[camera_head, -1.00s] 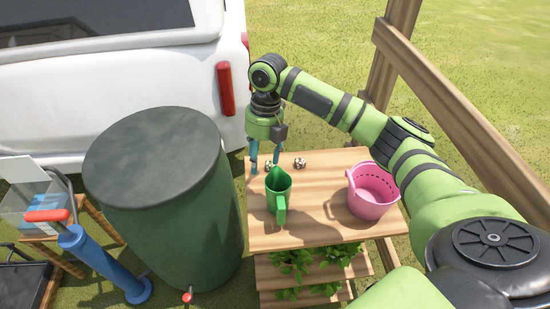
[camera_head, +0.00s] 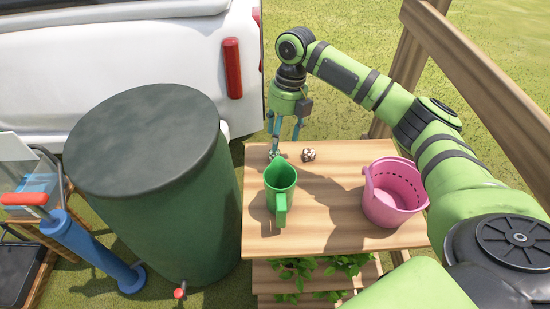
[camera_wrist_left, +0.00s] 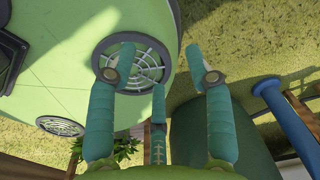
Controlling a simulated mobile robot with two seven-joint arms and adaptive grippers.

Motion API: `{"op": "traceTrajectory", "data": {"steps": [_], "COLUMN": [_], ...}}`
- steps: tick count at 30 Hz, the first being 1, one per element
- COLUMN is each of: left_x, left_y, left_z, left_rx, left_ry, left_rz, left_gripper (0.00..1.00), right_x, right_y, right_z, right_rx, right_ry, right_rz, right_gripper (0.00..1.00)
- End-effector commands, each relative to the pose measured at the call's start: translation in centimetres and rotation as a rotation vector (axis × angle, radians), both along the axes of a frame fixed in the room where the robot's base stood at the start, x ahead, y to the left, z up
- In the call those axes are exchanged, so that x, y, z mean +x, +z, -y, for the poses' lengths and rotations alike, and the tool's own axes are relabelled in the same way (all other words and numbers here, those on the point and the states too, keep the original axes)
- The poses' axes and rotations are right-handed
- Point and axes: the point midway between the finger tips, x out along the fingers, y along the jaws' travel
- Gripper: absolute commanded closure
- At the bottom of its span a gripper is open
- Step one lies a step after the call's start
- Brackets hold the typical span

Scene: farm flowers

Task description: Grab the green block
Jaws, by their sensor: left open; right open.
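No green block shows clearly. A green jug-like container (camera_head: 280,190) with a handle stands upright on the wooden table (camera_head: 330,233). Two small patterned objects are at the table's far edge. One (camera_head: 308,155) is in plain sight; the other (camera_head: 274,155) is partly hidden at the fingertips of my right gripper (camera_head: 284,142). That gripper points down, open, behind the green container; whether it touches the small object I cannot tell. My left gripper (camera_wrist_left: 160,72) is open and empty in the left wrist view, with nothing between its fingers.
A pink basket (camera_head: 393,195) stands at the table's right. A big dark green barrel (camera_head: 150,190) is left of the table, beside a blue pump (camera_head: 90,250). A white vehicle (camera_head: 130,60) stands behind; a wooden fence (camera_head: 490,90) is right. Green plants (camera_head: 320,267) sit on the shelf below.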

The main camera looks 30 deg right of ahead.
Motion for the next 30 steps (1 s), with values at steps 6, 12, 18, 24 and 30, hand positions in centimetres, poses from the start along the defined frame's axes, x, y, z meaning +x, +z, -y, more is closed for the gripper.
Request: {"op": "traceTrajectory", "data": {"steps": [6, 12, 18, 24, 30], "left_x": [1.6, 2.9, 2.7, 2.1, 1.8], "left_y": [0.8, 1.2, 1.1, 1.1, 1.0], "left_z": [1.7, 2.4, 2.3, 1.8, 1.6], "left_rx": [-0.023, -0.033, -0.032, -0.024, -0.022], "left_ry": [0.006, 0.005, 0.003, 0.001, 0.0], "left_rz": [0.026, 0.048, 0.044, 0.035, 0.029], "left_gripper": [0.48, 0.48, 0.48, 0.48, 0.48], "right_x": [0.0, 0.0, 0.0, 0.0, 0.0], "right_y": [-2.6, -5.1, -5.5, -5.5, -5.5], "right_z": [-0.9, -1.4, -1.4, -1.4, -1.4], "right_rx": [0.0, 0.0, -0.001, 0.0, 0.0], "right_ry": [0.002, 0.001, 0.001, 0.001, 0.001], "right_rz": [-0.003, 0.0, 0.002, 0.001, 0.001], "right_gripper": [0.4, 0.4, 0.4, 0.84, 0.87]}}
